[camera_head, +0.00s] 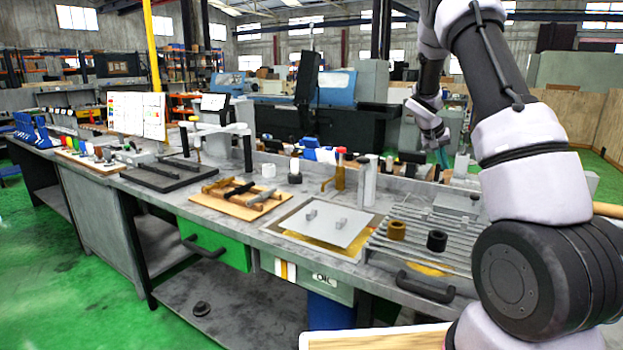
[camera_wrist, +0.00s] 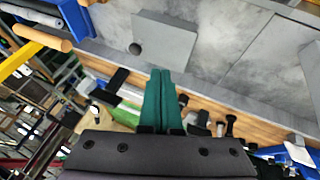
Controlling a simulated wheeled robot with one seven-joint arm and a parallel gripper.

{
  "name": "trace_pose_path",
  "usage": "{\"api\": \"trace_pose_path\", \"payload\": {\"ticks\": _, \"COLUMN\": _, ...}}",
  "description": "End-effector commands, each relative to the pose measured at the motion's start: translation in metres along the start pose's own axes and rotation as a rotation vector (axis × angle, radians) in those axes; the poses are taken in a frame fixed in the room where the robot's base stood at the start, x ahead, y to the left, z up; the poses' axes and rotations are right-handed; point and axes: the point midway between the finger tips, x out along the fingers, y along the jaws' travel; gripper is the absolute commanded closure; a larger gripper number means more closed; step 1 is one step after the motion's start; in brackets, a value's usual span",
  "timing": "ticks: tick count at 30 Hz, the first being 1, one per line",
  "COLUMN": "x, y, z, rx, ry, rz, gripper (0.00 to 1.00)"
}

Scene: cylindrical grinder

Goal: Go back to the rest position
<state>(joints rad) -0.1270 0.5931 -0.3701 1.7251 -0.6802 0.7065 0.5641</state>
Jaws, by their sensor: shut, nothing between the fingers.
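My gripper (camera_head: 441,152) is at the end of my raised arm, above the far right part of the workbench in the head view. In the wrist view its green fingers (camera_wrist: 163,100) lie together with nothing between them. The grey workbench (camera_head: 225,213) runs from the far left to the right front. My gripper appears apart from the things on the bench.
On the bench are a wooden rack (camera_head: 238,196), a grey plate (camera_head: 322,222), a brown ring (camera_head: 397,229) and a black ring (camera_head: 437,240). A white-board panel (camera_head: 138,115) stands at the left. Green floor (camera_head: 60,260) is free at the left front.

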Motion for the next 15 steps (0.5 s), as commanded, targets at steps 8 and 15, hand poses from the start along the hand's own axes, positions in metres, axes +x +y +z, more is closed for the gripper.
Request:
{"api": "trace_pose_path", "payload": {"ticks": 8, "x": -0.129, "y": 0.03, "z": 0.047, "rx": 0.088, "ry": -0.039, "rz": -0.227, "gripper": 1.0}}
{"api": "trace_pose_path", "payload": {"ticks": 15, "x": -0.226, "y": 0.053, "z": 0.11, "rx": 0.107, "ry": -0.043, "rz": -0.418, "gripper": 1.0}}
